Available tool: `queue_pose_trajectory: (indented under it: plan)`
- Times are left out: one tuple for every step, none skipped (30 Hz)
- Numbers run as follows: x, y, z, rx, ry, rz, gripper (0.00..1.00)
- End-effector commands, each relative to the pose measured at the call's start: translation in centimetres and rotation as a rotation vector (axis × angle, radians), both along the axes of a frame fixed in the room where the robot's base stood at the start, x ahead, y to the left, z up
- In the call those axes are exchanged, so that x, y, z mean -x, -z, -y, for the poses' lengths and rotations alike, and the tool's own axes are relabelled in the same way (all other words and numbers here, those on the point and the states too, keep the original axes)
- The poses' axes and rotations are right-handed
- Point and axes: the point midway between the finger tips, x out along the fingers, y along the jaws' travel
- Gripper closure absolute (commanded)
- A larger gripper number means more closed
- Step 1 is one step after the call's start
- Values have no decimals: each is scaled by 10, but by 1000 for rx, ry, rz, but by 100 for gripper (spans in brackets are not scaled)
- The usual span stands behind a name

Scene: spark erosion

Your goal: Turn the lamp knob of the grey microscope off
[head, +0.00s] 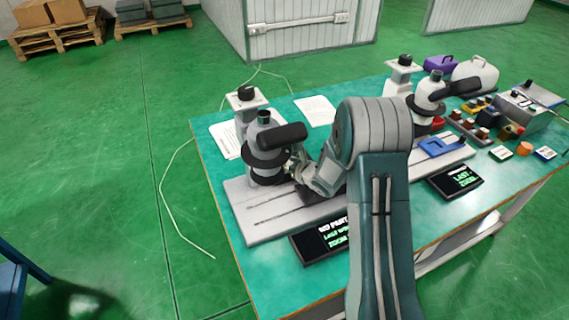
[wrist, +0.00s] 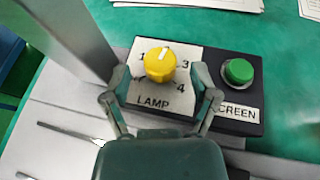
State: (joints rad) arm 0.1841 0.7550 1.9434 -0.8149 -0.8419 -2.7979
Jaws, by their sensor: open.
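The grey microscope (head: 262,135) stands on a pale base plate at the left of the table, with a black eyepiece part. In the wrist view its yellow lamp knob (wrist: 159,66) sits on a white panel (wrist: 152,103) marked LAMP, with 1, 3 and 4 readable. The knob's white mark points up and slightly right, between 1 and 3. My gripper (wrist: 161,77) is open, one finger on each side of the knob; I cannot tell whether they touch it. In the head view my gripper (head: 303,172) is beside the microscope, partly hidden by my arm.
A grey column (wrist: 68,35) rises at left. A second microscope (head: 430,92) stands right on the table. Dark displays (head: 322,240) lie in front; papers (head: 316,110) lie behind.

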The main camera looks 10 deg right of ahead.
Motion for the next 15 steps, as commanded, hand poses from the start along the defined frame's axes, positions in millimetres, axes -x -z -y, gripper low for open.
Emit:
queue_pose_trajectory:
  plan:
    - [-2, 2, -2, 0, -1, -1, 23]
    - [-3, 2, -2, 0, 0, -1, 23]
    - [-4, 2, -2, -1, 0, 0, 23]
    - [-5, 2, -3, -1, 0, 0, 23]
    - [-5, 2, -2, -1, 0, 0, 23]
    - [-5, 2, -2, 0, 1, 0, 23]
    - [-5, 2, -2, 0, 1, 0, 23]
    - [-5, 2, -2, 0, 1, 0, 23]
    - [-5, 2, -2, -1, 0, 0, 23]
    - [-5, 2, -2, 0, 1, 0, 23]
    - [-5, 2, -2, 0, 1, 0, 37]
    - [-5, 2, -2, 0, 1, 0, 55]
    - [-5, 2, -2, 0, 1, 0, 68]
    - [-4, 2, -2, 0, 1, 0, 81]
    - [-4, 2, -2, -1, 0, 0, 99]
